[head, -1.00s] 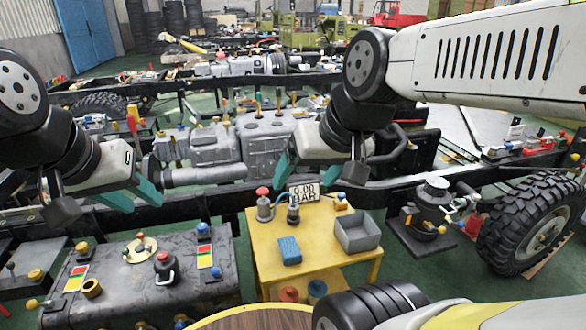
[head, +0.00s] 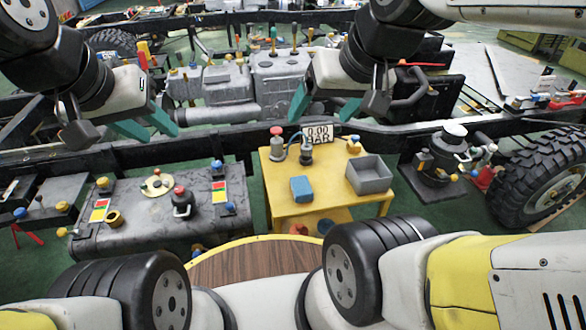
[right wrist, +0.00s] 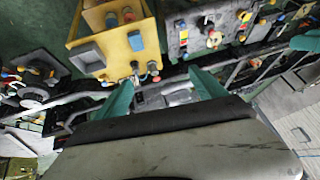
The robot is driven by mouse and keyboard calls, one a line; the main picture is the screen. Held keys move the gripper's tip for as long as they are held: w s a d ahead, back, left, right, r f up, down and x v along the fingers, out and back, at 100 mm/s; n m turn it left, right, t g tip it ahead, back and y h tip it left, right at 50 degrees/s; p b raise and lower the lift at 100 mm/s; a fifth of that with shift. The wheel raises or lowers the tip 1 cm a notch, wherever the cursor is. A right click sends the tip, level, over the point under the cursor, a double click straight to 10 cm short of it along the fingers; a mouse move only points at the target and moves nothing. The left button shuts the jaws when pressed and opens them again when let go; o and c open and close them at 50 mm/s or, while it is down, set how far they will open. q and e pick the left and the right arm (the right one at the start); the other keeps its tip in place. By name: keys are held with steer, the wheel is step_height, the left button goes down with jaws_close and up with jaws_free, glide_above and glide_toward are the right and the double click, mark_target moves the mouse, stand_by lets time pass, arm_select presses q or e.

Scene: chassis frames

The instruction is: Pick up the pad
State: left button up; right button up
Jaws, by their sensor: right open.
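The pad, a small blue block (head: 302,189), lies on top of the yellow table (head: 283,211), left of a grey open box. The right wrist view also shows the pad (right wrist: 136,41) on the table, beyond the fingertips. My right gripper (head: 324,110) is open, its teal fingers apart and empty. In the head view it appears above and behind the table, apart from the pad. My left gripper (head: 160,134) is over the dark bench at the left, its teal fingers apart with nothing between them. Nothing covers the pad.
The grey box (head: 369,175) stands on the table's right side. A red-topped fitting (head: 277,145), a gauge with a 0.00 BAR display (head: 318,134) and a yellow-and-blue fitting (head: 354,146) line its back edge. A dark bench (head: 143,229) with fittings is at left. A chassis frame runs behind.

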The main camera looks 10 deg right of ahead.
steer(key=shift+o, duration=0.6)
steer(key=g+h, duration=0.2)
steer(key=g, duration=0.4)
glide_above(301, 184)
steer(key=f, duration=3.5)
steer(key=shift+s+a+f, duration=0.25)
steer(key=shift+s+f, duration=0.05)
steer(key=shift+f, duration=0.1)
steer(key=f, duration=0.8)
steer(key=shift+w+d, duration=0.2)
steer(key=shift+d, duration=0.1)
steer(key=c, duration=1.6)
